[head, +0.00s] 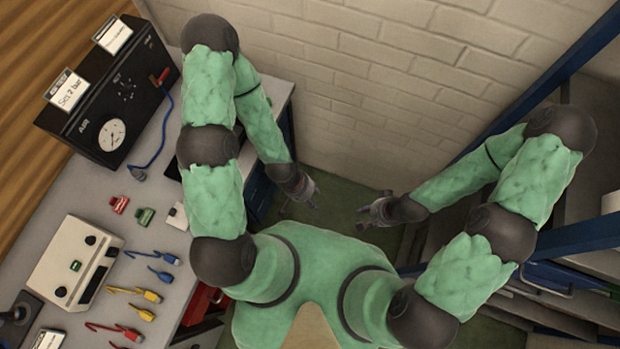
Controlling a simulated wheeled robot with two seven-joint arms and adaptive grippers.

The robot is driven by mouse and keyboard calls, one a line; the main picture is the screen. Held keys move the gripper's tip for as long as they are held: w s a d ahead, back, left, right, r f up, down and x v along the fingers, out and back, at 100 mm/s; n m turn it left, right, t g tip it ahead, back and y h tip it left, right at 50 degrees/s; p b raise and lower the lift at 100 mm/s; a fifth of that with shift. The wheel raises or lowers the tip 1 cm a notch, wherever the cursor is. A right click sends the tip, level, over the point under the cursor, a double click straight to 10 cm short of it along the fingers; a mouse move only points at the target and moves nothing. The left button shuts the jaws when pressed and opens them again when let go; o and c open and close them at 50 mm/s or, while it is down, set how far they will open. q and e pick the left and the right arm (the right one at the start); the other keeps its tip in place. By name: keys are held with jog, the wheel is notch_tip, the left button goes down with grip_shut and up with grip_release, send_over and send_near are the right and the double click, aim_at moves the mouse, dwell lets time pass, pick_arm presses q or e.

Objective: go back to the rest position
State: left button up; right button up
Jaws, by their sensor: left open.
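My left gripper (300,195) hangs beside the right edge of the workbench (158,210), over the dark green floor. It is open and I see nothing in it. My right gripper (368,213) is to the right of the left one, also over the floor and apart from it. I see nothing held in it, but its fingers are too small to tell whether they are open or shut. Both arms are bent, with the forearms angled inward toward each other.
On the bench stand a black AIR box (108,92) with a gauge and a white device (72,268). Several coloured connectors, such as a yellow one (152,296), lie nearby. A brick wall (370,70) is behind and blue-framed shelving (590,238) is at right. Floor between is clear.

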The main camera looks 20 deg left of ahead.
pick_arm(q)
jog(key=shift+f, duration=0.1)
notch_tip(320, 180, down, 10)
jog(key=b, duration=1)
jog(key=shift+c, duration=1.3)
jog(key=shift+a, duration=0.1)
